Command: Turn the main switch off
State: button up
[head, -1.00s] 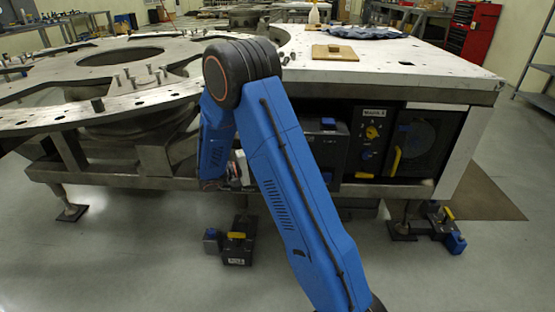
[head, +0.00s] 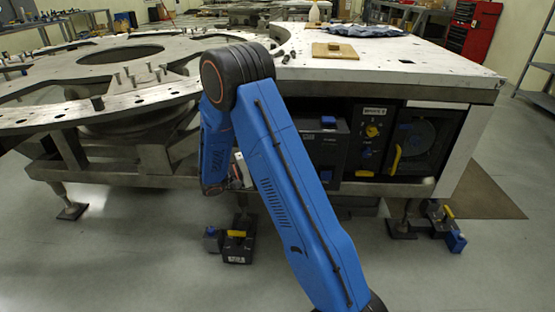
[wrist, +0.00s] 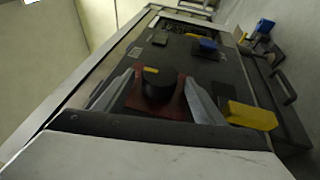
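In the wrist view a round black knob (wrist: 160,85) with a yellow mark sits on a red plate (wrist: 174,106) on a dark panel. It looks like the main switch. My gripper (wrist: 158,79) is open, with one silver finger on each side of the knob. Gaps show between the fingers and the knob; I cannot tell whether either touches it. In the head view my blue arm hides the gripper and this knob.
A yellow handle (wrist: 250,115) stands out near the right finger, with a blue part (wrist: 208,45) farther up the panel. In the head view, a control panel (head: 372,132) sits under the white tabletop (head: 390,62). Dark blocks with yellow parts (head: 237,248) lie on the floor.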

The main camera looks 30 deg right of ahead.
jog(key=v, duration=1.7)
jog(key=shift+a, duration=0.15)
jog(key=shift+w+f, duration=0.1)
jog(key=s+d+r+g+y, duration=0.1)
jog(key=s+d+r+y, duration=0.35)
jog(key=s, duration=0.45)
jog(key=s+d+r+y, duration=0.4)
jog(key=s+r+y, duration=0.1)
jog(key=s, duration=0.4)
jog(key=s+a+r+t+y, duration=0.1)
jog(key=s+a+t+y, duration=0.2)
jog(key=s, duration=0.6)
jog(key=s+a+r+n+t+y, duration=0.1)
jog(key=s+a+r+t+y, duration=0.1)
jog(key=s+t+y, duration=0.4)
jog(key=shift+s+a+r+n+t+y, duration=0.3)
jog(key=shift+s+a+y, duration=0.25)
jog(key=shift+s, duration=0.8)
